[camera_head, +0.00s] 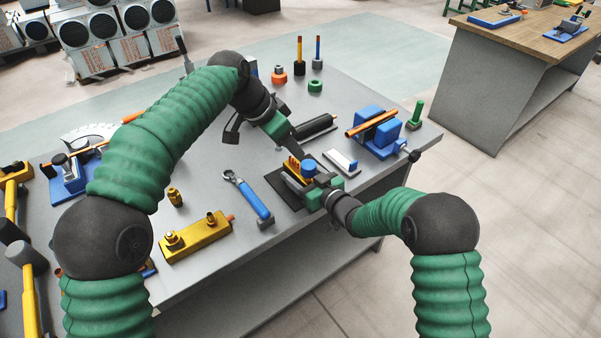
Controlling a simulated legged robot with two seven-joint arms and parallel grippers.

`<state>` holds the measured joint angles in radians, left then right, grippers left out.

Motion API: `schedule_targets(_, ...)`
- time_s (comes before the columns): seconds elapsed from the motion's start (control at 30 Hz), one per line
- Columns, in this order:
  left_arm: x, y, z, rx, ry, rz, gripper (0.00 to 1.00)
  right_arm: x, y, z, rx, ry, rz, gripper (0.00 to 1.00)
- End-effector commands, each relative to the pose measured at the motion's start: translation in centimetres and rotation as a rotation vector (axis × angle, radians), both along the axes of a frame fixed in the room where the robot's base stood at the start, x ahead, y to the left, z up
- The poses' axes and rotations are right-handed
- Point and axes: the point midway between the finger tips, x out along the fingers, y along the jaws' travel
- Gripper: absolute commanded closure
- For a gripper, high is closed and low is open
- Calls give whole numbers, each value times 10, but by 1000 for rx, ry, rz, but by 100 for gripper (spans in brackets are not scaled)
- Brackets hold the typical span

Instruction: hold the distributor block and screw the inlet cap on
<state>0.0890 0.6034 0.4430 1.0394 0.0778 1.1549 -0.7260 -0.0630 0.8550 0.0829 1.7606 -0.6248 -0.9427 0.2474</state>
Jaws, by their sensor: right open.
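A small block with a row of yellow-orange ports (293,165), which looks like the distributor block, sits on a black mat (281,183) near the table's front right edge. A blue round piece (309,168), possibly the inlet cap, shows at the block's right end; I cannot tell whether it is seated. My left gripper (299,152) points down from above, its dark fingers close behind the blue piece; whether they are shut is too small to tell. My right gripper (314,181) is open at the block's right side, partly hiding it. Contact is unclear.
A blue-handled wrench (252,203) and a yellow block with fittings (198,238) lie to the left. A white-and-blue tray (341,162) and a blue vise (377,135) with a copper tube stand to the right.

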Motion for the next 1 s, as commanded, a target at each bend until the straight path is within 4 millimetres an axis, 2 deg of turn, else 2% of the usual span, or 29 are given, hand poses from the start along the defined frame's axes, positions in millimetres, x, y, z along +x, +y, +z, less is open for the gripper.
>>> schedule_targets(0.13, 0, 0, 0, 0, 0, 0, 64, 0, 0, 0, 0, 0, 0, 34)
schedule_targets(0.17, 0, 0, 0, 0, 0, 0, 64, 0, 0, 0, 0, 0, 0, 37)
schedule_targets(0.6, 0, 0, 0, 0, 0, 0, 64, 0, -1, 0, -1, 1, -1, 95)
schedule_targets(0.67, 0, 0, 0, 0, 0, 0, 64, 0, -1, 0, -1, 1, -1, 100)
schedule_targets(0.9, 0, 0, 0, 0, 0, 0, 64, 0, -1, 0, -1, 1, -1, 100)
schedule_targets(0.93, 0, 0, 0, 0, 0, 0, 64, 0, -1, 0, -1, 1, -1, 64)
schedule_targets(1.0, 0, 0, 0, 0, 0, 0, 64, 0, -1, 0, -1, 1, -1, 73)
